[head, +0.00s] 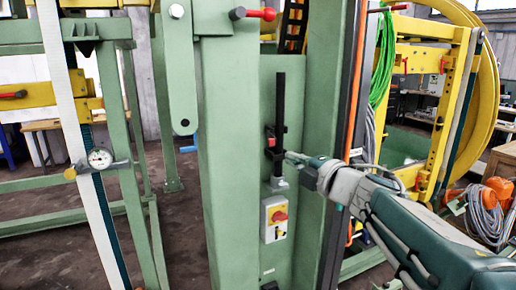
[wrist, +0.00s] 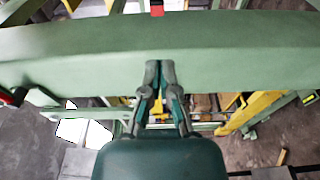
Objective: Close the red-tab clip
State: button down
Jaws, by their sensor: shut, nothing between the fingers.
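The red-tab clip (head: 271,141) is a small black clip with a red tab, on a black upright bar fixed to the green machine column. Its red tab also shows at the top edge of the wrist view (wrist: 157,10). Whether the clip is open or closed is too small to tell. My gripper (head: 289,155) is just right of the clip and slightly below it, pointing left toward the column. In the wrist view, my gripper (wrist: 160,66) has its fingertips together and holds nothing. The tips appear apart from the red tab.
A grey and yellow switch box with a red knob (head: 280,215) is below the clip. A red-handled lever (head: 262,14) sticks out near the top of the column. Green column walls (head: 226,170) flank the recess. A yellow frame (head: 448,110) stands to the right.

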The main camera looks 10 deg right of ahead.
jog(key=x, duration=1)
jog(key=shift+s+a, duration=0.1)
jog(key=shift+a, duration=0.05)
jog(key=shift+y, duration=0.4)
